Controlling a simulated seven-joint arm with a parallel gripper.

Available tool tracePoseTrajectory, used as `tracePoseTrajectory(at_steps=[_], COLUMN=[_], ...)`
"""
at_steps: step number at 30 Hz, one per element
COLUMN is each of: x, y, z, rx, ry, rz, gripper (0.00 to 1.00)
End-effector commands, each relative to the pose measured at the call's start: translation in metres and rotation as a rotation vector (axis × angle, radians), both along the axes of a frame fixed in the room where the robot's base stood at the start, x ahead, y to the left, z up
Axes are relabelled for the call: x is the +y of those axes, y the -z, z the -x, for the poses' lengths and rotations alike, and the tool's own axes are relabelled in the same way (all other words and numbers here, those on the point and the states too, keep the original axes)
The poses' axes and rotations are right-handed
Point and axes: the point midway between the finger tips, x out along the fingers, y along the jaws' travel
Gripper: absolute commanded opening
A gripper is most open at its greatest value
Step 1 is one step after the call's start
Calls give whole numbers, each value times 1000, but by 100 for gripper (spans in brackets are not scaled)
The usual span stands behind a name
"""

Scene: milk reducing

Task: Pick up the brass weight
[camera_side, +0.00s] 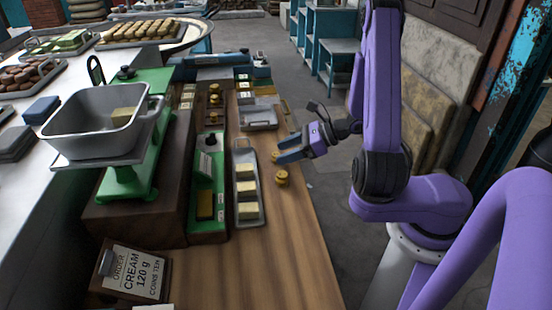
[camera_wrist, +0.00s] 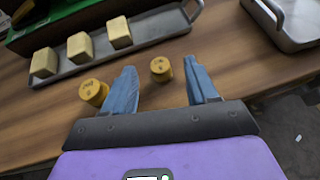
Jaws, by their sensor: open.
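Two small brass weights stand on the wooden counter. One brass weight (camera_side: 276,156) is partly hidden by my gripper's finger in the side view; in the wrist view it (camera_wrist: 161,69) shows between the lines of my two blue fingers, near the tips. The other brass weight (camera_side: 282,177) stands closer to the side camera; in the wrist view it (camera_wrist: 93,91) lies left of the left finger, outside the jaws. My gripper (camera_side: 279,149) is open and empty, low over the counter with its fingers pointing left in the side view. Contact with either weight cannot be told.
A metal tray (camera_side: 238,216) with cream blocks lies left of the weights. Another metal tray (camera_side: 258,126) lies behind. A green scale (camera_side: 130,185) carries a metal pan (camera_side: 90,140) with a block. An order sign (camera_side: 133,272) reads cream 120 g.

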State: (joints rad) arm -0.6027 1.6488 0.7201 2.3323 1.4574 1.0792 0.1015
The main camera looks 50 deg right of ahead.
Motion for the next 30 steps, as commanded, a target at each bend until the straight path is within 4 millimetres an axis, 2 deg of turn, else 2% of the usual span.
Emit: tracePoseTrajectory(at_steps=[6,13,18,19,30], x=[9,9,9,9,9], y=[9,9,9,9,7], z=[-13,-14,-14,-14,-14], rx=[1,1,1,1,0], ry=[0,1,1,1,1], rz=[1,1,1,1,0], gripper=[58,58,3,0,0])
